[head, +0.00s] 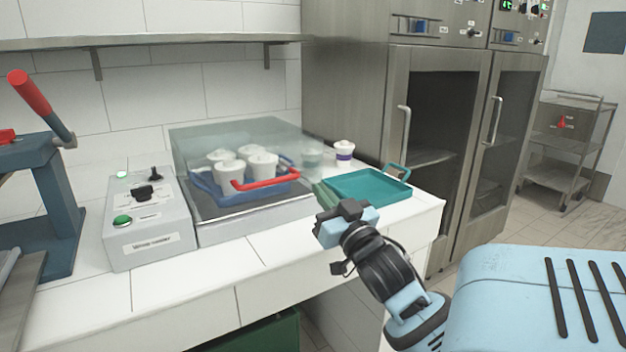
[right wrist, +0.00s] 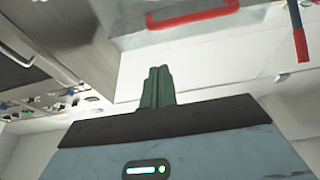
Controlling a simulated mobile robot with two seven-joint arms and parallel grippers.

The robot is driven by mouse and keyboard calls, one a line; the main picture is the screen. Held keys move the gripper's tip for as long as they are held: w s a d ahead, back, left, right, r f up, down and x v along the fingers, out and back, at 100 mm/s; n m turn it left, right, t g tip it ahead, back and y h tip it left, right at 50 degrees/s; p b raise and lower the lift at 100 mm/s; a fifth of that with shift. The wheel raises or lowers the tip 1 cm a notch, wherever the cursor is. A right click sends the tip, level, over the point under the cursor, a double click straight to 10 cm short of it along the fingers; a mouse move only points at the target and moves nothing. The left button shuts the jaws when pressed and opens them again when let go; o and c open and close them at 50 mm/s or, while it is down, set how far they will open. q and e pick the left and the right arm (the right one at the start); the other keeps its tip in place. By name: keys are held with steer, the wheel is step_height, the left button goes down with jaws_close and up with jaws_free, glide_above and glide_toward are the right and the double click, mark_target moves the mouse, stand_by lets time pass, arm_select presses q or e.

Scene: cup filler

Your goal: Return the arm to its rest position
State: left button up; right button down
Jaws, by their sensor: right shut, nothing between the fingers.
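My right gripper (head: 323,192) is in front of the counter's front edge, with its green fingers pointing up toward the counter. In the right wrist view its green fingers (right wrist: 157,86) are pressed together, with nothing between them. The blue wrist and black forearm come up from the lower right. My left gripper is not in view. The red handle (head: 265,180) of the cup machine lies left of my right gripper and apart from it; it also shows in the right wrist view (right wrist: 195,14).
A blue tray (head: 207,185) with several white cups sits under a clear hood (head: 235,135). A teal tray (head: 368,187) lies on the counter near my gripper. A grey control box (head: 148,222) and a red-handled press (head: 55,180) stand left. Steel cabinets (head: 350,80) stand behind.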

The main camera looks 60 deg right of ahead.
steer(key=shift+v, duration=0.85)
steer(key=shift+f, duration=0.15)
